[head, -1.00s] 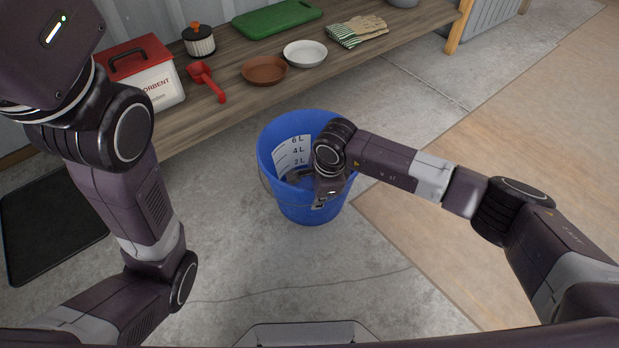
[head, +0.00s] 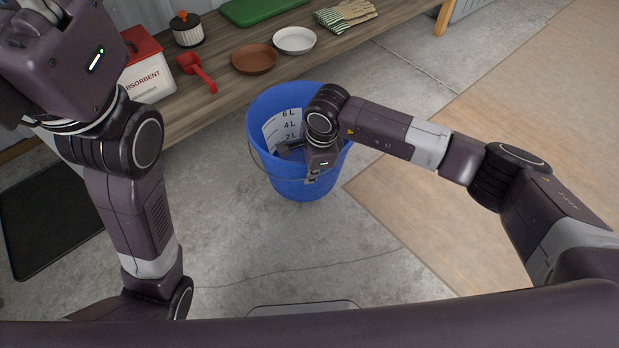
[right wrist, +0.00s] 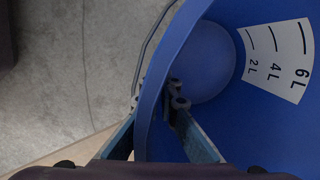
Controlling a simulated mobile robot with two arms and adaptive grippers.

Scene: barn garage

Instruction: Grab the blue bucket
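The blue bucket (head: 296,185) stands upright or nearly so in the middle of the head view, with white litre marks inside and a thin wire handle. My right gripper (head: 312,172) is at its near right rim. In the right wrist view the bucket wall (right wrist: 151,125) runs between the two fingers of the gripper (right wrist: 157,102), one outside and one inside, both close against it. The gripper appears shut on the rim. Whether the bucket's base touches the floor is hard to tell. My left arm is raised at the left; its fingers are not visible.
A low wooden bench (head: 225,95) behind the bucket holds an absorbent box (head: 150,80), a red scoop (head: 197,72), a brown dish (head: 254,60), a white bowl (head: 294,40) and gloves (head: 345,15). A black mat (head: 50,225) lies left. The floor in front is clear.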

